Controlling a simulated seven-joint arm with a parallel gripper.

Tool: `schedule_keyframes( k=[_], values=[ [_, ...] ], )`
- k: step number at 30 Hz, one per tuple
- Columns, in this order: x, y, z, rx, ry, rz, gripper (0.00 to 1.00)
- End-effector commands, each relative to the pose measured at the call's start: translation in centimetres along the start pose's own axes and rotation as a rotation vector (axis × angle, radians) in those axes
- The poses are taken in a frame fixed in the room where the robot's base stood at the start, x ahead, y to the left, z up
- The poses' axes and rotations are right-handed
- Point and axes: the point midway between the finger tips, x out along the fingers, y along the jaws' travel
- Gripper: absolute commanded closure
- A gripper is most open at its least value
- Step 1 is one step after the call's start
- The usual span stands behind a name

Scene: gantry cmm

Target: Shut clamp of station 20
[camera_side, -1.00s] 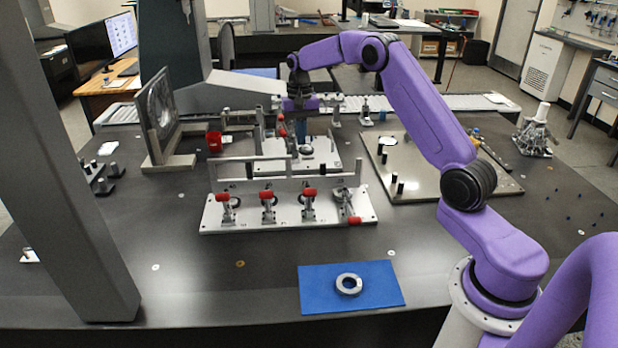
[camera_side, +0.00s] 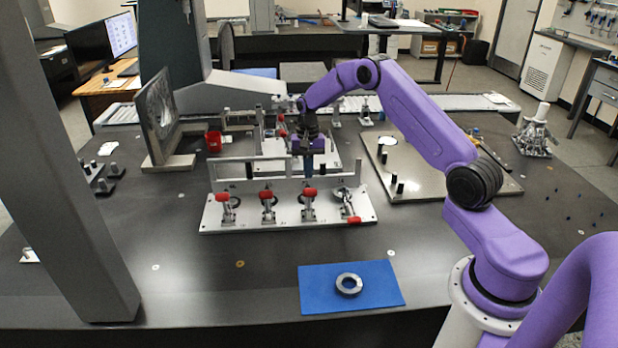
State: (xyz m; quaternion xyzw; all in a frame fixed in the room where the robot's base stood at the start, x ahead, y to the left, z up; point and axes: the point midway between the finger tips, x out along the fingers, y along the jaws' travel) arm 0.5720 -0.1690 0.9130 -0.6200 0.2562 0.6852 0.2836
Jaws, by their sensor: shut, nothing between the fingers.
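A pale fixture plate (camera_side: 240,225) carries a row of clamps with red handles. The left clamp (camera_side: 222,197), the second clamp (camera_side: 267,195) and the third clamp (camera_side: 308,194) have their handles raised. The right-hand clamp (camera_side: 347,203) has its handle laid down toward the front right. The station numbers are too small to read, so I cannot tell which is station 20. My gripper (camera_side: 308,174) points down over the fixture, just above and behind the third clamp's handle. It is shut and empty; its fingertips are small and hard to make out.
A raised rail (camera_side: 233,161) on posts runs along the back of the fixture. Another clamp fixture (camera_side: 275,146) stands behind it, partly hidden by my gripper. A blue mat (camera_side: 320,295) with a metal ring (camera_side: 349,284) lies in front. A flat plate with pegs (camera_side: 425,185) is at right.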

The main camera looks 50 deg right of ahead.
Motion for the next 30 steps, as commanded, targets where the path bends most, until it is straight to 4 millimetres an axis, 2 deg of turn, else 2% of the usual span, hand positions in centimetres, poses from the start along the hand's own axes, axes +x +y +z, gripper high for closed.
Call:
schedule_keyframes(
  k=[9, 30],
  values=[
    [1.7, 0.1, 1.8, 0.000, -0.001, -0.001, 1.00],
    [1.8, 0.0, 2.4, 0.000, 0.040, 0.000, 1.00]
  ],
)
